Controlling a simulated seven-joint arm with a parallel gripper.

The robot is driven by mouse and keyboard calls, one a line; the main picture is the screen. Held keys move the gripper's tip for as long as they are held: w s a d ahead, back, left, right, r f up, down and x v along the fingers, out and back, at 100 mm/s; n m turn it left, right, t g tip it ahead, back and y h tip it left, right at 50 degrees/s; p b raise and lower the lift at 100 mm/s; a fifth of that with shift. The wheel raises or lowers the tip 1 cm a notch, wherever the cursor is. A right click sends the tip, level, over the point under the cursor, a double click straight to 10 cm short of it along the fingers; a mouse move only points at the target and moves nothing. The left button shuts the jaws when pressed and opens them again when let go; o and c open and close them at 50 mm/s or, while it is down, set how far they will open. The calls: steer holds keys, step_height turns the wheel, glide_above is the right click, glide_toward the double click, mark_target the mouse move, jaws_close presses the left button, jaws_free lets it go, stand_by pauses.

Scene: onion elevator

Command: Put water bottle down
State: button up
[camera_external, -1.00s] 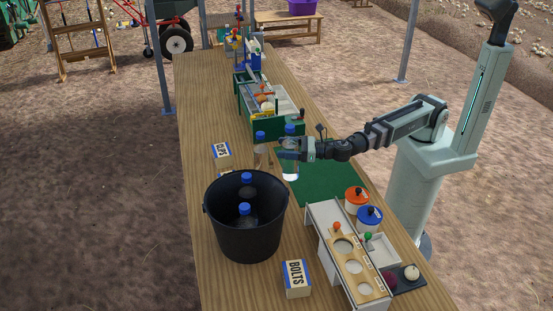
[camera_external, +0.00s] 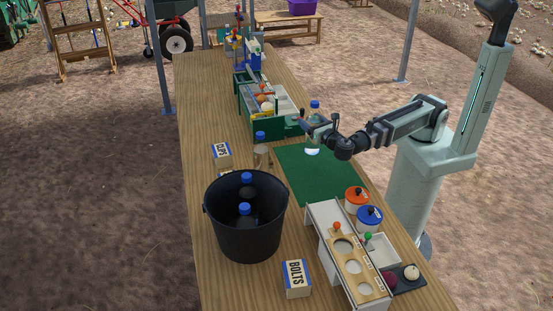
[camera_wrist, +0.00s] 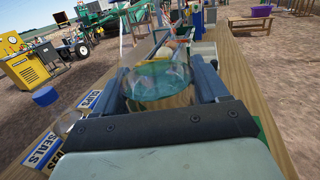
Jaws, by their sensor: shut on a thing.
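A clear water bottle (camera_external: 314,116) with a blue cap is held upright by my gripper (camera_external: 316,128) at the back edge of the green mat (camera_external: 317,181), beside the green-walled sorter (camera_external: 289,126). Its base shows below the fingers and seems to be above the table or mat; the exact gap is hard to judge. In the wrist view the clear bottle (camera_wrist: 158,80) sits between my two fingers, which are shut on it.
Another blue-capped bottle (camera_external: 261,151) stands left of the mat. CLIPS (camera_external: 221,154) and BOLTS (camera_external: 296,279) boxes, an orange pot (camera_external: 356,200) and a blue pot (camera_external: 369,219) stand around. The mat is mostly clear.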

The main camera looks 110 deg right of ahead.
mark_target(312, 142)
steer(key=shift+s+d+f+m+g, duration=0.1)
steer(key=shift+s+f+m+g, duration=0.15)
steer(key=shift+s+g, duration=0.25)
steer(key=shift+h, duration=0.3)
steer(key=shift+w+f, duration=0.1)
steer(key=shift+f, duration=4.85)
steer(key=o, duration=1.5)
